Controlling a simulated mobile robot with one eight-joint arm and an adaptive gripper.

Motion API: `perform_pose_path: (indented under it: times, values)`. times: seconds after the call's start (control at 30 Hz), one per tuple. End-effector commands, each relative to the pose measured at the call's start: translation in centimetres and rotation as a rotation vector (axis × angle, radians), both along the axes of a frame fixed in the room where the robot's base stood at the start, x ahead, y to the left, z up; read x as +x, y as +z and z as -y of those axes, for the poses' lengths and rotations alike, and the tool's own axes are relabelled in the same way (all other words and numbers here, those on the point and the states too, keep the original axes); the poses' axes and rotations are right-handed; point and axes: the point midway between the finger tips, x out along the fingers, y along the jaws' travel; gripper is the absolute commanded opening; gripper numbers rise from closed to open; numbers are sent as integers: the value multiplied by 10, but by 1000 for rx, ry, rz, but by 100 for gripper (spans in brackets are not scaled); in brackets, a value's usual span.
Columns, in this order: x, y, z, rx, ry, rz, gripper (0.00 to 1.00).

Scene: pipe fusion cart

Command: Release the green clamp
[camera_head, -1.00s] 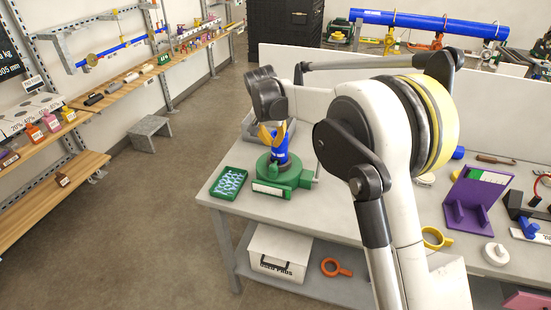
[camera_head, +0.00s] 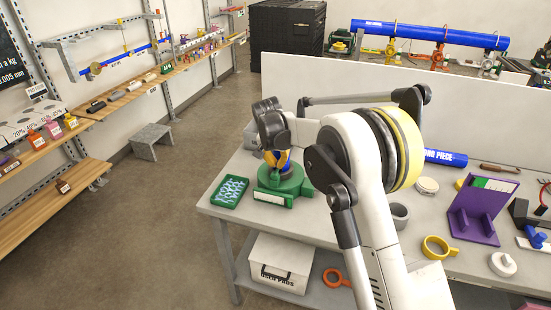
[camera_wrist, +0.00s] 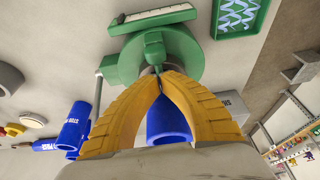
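The green clamp (camera_head: 283,182) sits near the left end of the bench. A blue pipe piece (camera_wrist: 169,122) shows at it, its open end towards the wrist camera. My gripper (camera_head: 280,162) is low over the clamp in the head view, its dark wrist hiding most of the pipe piece. In the wrist view my gripper's yellow fingers (camera_wrist: 159,72) arch in front of the pipe piece. Their tips come together at a narrow green tab (camera_wrist: 154,47) of the clamp, with a thin part between them. The exact contact is hard to see.
A green tray (camera_head: 230,191) lies left of the clamp. A purple stand (camera_head: 478,222), yellow ring (camera_head: 436,247), grey ring (camera_head: 398,215) and blue pipe (camera_head: 446,158) lie to the right. A white upright panel (camera_head: 350,90) backs the bench. Open floor lies left.

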Motion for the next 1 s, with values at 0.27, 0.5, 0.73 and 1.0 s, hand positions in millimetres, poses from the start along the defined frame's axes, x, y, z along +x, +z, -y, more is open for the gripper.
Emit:
perform_pose_path:
  times: [0.27,0.5,0.73,1.0]
  values:
    - [6,-17,2,0,0,0,0]
    - [6,-16,2,0,0,0,0]
    - [-13,-17,-5,0,1,0,0]
    - [-21,-16,-7,0,0,0,0]
